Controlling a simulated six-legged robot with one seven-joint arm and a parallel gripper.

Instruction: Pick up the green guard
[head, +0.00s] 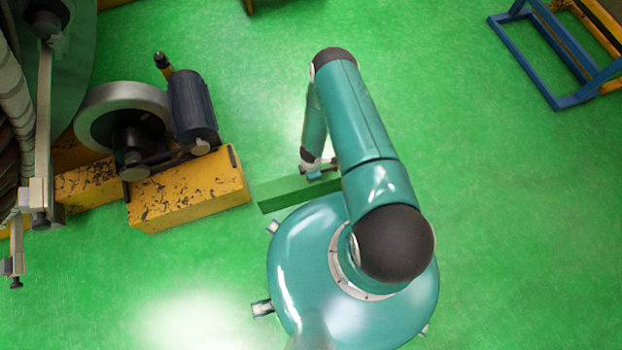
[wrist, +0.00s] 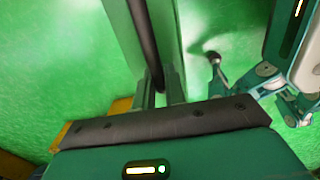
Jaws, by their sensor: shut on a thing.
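The green guard (head: 285,193) is a long, straight bar in the head view, beside my teal base. Its left end points toward the yellow block, and its right end is hidden behind my arm. My gripper (head: 320,168) reaches down to the guard's far side and is shut on it. In the wrist view the guard (wrist: 166,35) runs up from between the fingers of my gripper (wrist: 160,85) to the top edge. A dark bar lies along it there. I cannot tell whether the guard touches the floor.
A chipped yellow block (head: 190,192) lies just left of the guard, with a small gap. A machine with a grey wheel (head: 125,110) and a dark motor (head: 192,108) stands behind it. A blue frame (head: 570,65) is at the top right. The green floor (head: 510,210) at right is clear.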

